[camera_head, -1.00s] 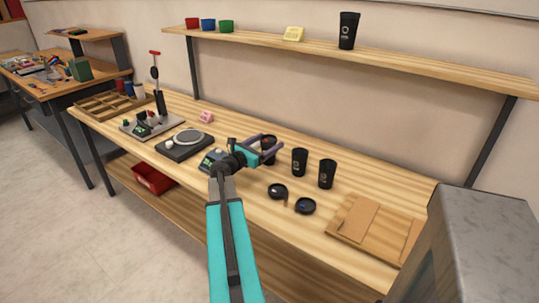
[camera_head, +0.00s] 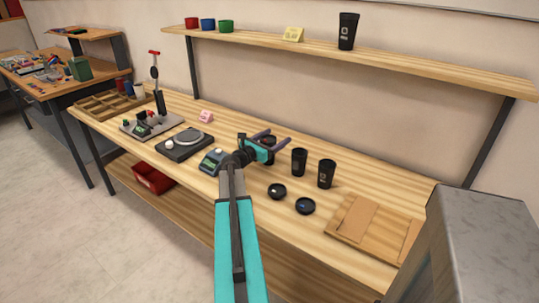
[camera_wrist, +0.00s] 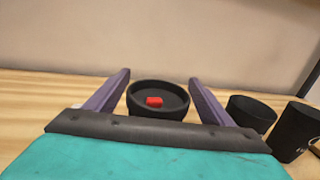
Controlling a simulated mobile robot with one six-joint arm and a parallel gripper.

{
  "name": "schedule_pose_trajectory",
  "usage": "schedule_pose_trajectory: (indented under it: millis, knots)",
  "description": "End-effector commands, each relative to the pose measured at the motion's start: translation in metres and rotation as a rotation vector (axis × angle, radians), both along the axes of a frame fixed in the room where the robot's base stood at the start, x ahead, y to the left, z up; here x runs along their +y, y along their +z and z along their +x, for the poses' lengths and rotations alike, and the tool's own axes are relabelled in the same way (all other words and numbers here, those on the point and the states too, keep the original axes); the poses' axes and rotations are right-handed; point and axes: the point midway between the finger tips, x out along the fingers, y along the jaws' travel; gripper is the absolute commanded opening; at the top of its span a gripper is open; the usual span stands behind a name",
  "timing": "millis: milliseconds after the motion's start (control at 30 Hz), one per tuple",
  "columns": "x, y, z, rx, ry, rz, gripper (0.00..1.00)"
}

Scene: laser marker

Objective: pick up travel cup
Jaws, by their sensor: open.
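A black travel cup (camera_head: 271,156) stands on the workbench, partly hidden behind my gripper (camera_head: 277,138) in the head view. In the wrist view its round dark top (camera_wrist: 160,88) with a small red piece (camera_wrist: 154,101) lies between the two purple fingers of my open gripper (camera_wrist: 159,76). The fingers lie on either side of the cup; whether they touch it I cannot tell. Two more black cups, the middle one (camera_head: 299,162) and the right one (camera_head: 326,174), stand to the right. Another black cup (camera_head: 347,32) is on the shelf.
Two round black lids (camera_head: 277,191) (camera_head: 305,206) lie in front of the cups. A wooden board (camera_head: 371,228) is at the bench's right. A small green-grey device (camera_head: 213,161) and a round-topped scale-like device (camera_head: 186,143) are left of my gripper. The shelf (camera_head: 420,70) runs above.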

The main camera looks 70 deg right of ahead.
Motion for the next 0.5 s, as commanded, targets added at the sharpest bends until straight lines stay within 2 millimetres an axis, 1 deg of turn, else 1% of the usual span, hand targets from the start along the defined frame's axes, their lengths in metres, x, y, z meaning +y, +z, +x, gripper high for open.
schedule_pose_trajectory:
  millis: [100,167,200,300,500]
  knots:
    - [0.0001,0.0000,0.0004,0.000,0.000,0.000,0.75]
    - [0.0002,0.0000,0.0004,0.000,0.000,0.000,0.65]
    - [0.0002,0.0000,0.0005,0.000,0.000,0.000,0.59]
    - [0.0003,0.0000,0.0005,0.000,0.001,0.000,0.44]
    - [0.0004,0.0003,0.0008,0.000,0.001,0.000,0.44]
